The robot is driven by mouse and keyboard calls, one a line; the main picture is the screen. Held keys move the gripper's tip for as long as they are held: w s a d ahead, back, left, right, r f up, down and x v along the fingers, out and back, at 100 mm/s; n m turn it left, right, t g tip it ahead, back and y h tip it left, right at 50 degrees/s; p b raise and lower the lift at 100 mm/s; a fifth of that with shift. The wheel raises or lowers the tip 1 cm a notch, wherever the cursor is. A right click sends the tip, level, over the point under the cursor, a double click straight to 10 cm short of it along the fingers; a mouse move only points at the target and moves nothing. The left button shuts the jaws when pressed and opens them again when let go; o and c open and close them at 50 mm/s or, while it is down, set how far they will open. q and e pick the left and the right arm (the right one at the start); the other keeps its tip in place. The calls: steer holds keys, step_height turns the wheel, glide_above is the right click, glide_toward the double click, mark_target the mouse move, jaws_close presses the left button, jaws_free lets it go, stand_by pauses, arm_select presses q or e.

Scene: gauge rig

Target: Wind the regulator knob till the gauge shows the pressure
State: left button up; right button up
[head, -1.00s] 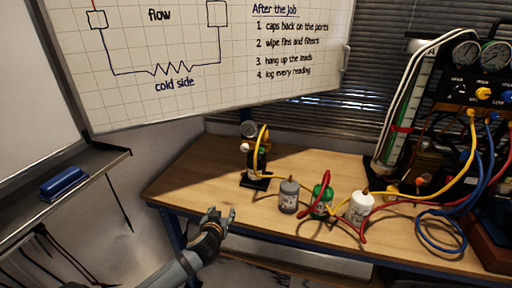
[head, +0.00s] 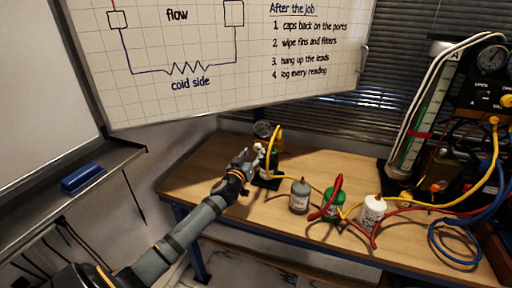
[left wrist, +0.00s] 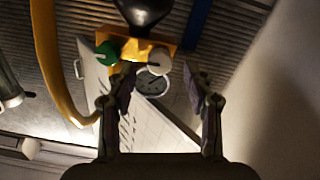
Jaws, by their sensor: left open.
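The small regulator rig stands on a black base (head: 266,182) at the bench's left end. Its gauge (head: 263,129) is on top; the gauge face also shows in the left wrist view (left wrist: 151,84), with the needle too small to read. A white round knob (head: 258,148) sits at the rig's left side; it shows in the left wrist view (left wrist: 158,61) too, beside a brass-coloured body (left wrist: 140,47) and a green knob (left wrist: 107,53). My left gripper (head: 248,156) is open at the white knob, its fingers apart with the knob ahead between them; I see no contact. My right gripper is not in view.
A larger gauge panel (head: 490,97) stands at far right. A whiteboard (head: 220,60) hangs behind.

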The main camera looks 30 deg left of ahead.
mark_target(257, 148)
arm_select(q)
steer(key=shift+p+x, duration=0.35)
steer(key=shift+x, duration=1.2)
jaws_close()
